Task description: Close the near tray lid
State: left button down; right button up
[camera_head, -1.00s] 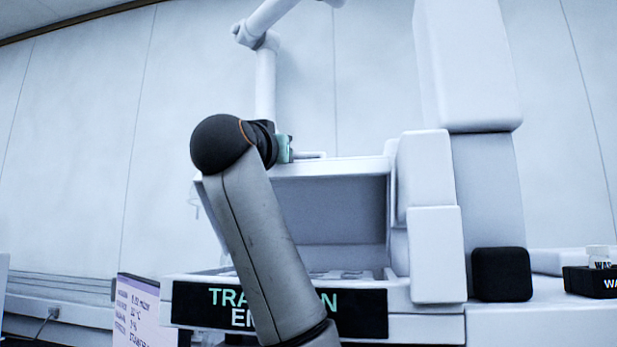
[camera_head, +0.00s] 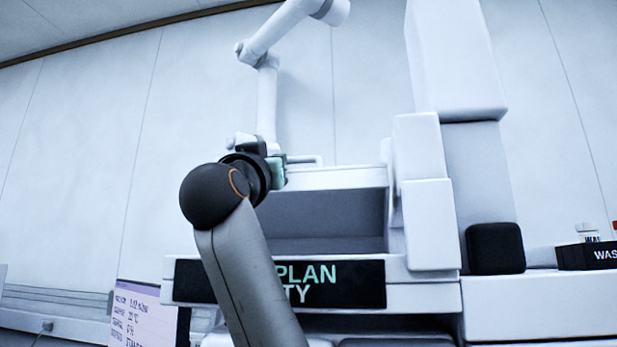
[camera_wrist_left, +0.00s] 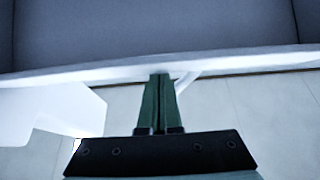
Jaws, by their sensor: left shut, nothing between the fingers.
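The near tray lid (camera_head: 340,178) is a white lid with a grey inner face, held partly open above the tray front (camera_head: 172,285) with its dark label panel. A thin handle (camera_head: 305,160) shows at its top edge. My left gripper (camera_head: 279,170) is at the lid's front edge, left of the handle, partly hidden behind my dark wrist. In the left wrist view its green fingers (camera_wrist_left: 161,100) are together and empty, their tips at the white lid edge (camera_wrist_left: 230,62). I cannot tell whether they touch it. My right gripper is not in view.
White blocks (camera_head: 428,215) and a tall column stand right of the lid. A dark box (camera_head: 495,248) and a black waste holder (camera_head: 585,256) stand further right. A purple-topped info screen (camera_head: 135,315) is at lower left. A white jointed arm (camera_head: 267,100) stands behind the lid.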

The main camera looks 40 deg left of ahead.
pick_arm(q)
jog(key=shift+s+d+f+b, duration=0.1)
jog(key=shift+s+f+b, duration=0.15)
jog(key=shift+f+b, duration=0.5)
jog(key=shift+t+y, duration=0.3)
jog(key=shift+t, duration=0.3)
jog(key=shift+s+d+f+b, duration=0.15)
jog(key=shift+s+f+b, duration=0.15)
jog(key=shift+f+b, duration=0.65)
jog(key=shift+s+d+f+b, duration=0.2)
jog(key=shift+s+f+b, duration=0.05)
jog(key=shift+f+b, duration=0.65)
jog(key=shift+s+d+f+b, duration=0.15)
jog(key=shift+s+f+b, duration=0.15)
jog(key=shift+f+b, duration=0.6)
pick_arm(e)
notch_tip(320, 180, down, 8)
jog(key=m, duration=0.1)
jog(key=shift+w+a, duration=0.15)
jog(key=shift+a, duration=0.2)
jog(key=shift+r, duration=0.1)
